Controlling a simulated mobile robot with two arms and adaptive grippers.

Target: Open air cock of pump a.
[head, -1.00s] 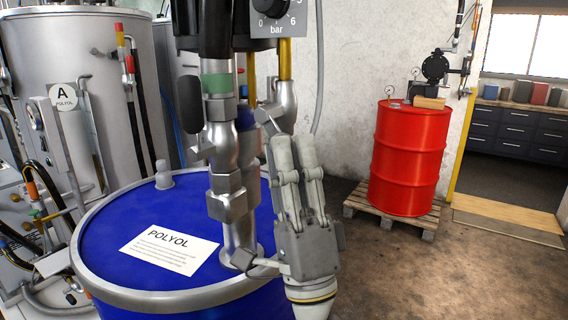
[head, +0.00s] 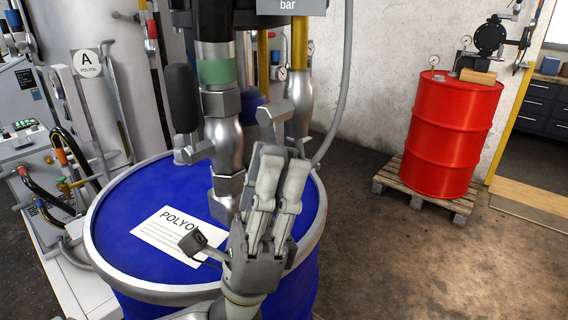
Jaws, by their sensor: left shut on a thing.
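Pump a (head: 222,130), a silver and black pump with a green band, stands on the blue drum (head: 160,190) labelled POLYOL. Its air cock (head: 274,113), a small grey lever, sits at the pump's right side by a yellow pipe. My left gripper (head: 279,160) comes up from below in front of the pump, fingers pointing up. It is shut on the air cock's handle, just under the lever's upper part. The fingers hide the grip itself. My right gripper is not in view.
A red drum (head: 450,130) with another pump stands on a wooden pallet (head: 430,195) at the right. A grey tank (head: 88,70) marked A, with hoses and gauges, stands at the left. The floor between the drums is clear.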

